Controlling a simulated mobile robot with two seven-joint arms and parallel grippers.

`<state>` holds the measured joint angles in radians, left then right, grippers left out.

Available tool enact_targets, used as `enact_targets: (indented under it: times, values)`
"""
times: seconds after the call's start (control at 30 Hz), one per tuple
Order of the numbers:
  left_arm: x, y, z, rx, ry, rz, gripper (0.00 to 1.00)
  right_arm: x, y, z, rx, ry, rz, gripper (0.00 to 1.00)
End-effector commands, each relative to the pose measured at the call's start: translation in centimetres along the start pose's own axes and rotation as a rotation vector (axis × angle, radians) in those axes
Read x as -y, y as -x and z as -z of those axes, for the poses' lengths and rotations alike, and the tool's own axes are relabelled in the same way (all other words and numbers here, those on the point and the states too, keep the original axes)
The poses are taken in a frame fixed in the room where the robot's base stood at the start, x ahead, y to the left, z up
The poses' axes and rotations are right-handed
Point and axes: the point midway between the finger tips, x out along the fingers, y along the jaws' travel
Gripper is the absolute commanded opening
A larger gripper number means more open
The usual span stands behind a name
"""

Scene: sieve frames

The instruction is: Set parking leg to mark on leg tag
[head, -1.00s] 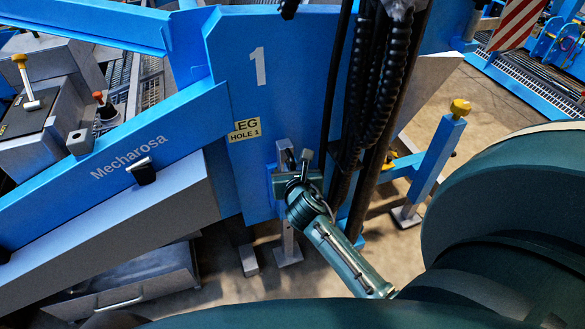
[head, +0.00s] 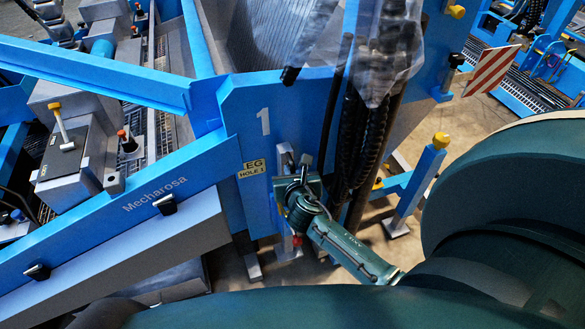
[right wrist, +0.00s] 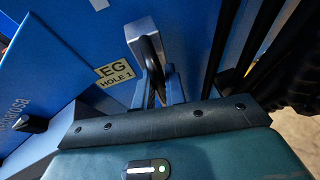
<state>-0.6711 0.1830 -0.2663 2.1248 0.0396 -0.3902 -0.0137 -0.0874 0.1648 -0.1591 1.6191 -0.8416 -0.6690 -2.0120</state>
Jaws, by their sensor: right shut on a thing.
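The parking leg is a grey metal post (head: 285,160) in a bracket on the blue front plate. In the right wrist view its grey top (right wrist: 141,32) rises beyond the fingers. The yellow leg tag (head: 252,169), beside it on the left, reads "LEG HOLE 1"; the wrist view shows the tag (right wrist: 116,72) partly cut by a blue edge. My right gripper (head: 300,188) is at the leg, shut on a dark looped handle (right wrist: 152,58) in front of the post. The leg's holes and mark are hidden or too small to tell. My left gripper is out of view.
Black hoses (head: 350,140) hang close to the right of my right gripper. A yellow-knobbed blue post (head: 420,180) stands at right. Bare floor shows below the leg.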

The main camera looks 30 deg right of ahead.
Motion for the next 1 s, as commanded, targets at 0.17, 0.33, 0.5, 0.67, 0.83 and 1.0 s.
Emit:
enact_targets:
  times: [0.17,0.33,0.5,0.67,0.83,1.0]
  values:
    - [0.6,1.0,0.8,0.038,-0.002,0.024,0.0,0.0,0.9,-3.6,0.025,0.001,-0.001,0.0]
    - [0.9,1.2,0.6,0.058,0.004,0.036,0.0,0.1,1.1,-4.2,0.025,0.0,0.0,0.0]
    - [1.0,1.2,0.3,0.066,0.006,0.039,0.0,0.1,1.1,-4.3,0.025,0.0,0.001,0.0]
    - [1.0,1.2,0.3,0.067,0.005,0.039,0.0,0.2,1.1,-4.2,0.025,0.0,0.002,0.0]
    - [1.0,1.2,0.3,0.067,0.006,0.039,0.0,0.2,1.1,-4.2,0.024,0.0,0.003,0.17]
    - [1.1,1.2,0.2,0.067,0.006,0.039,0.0,0.1,1.2,-3.8,0.017,0.0,0.002,0.21]
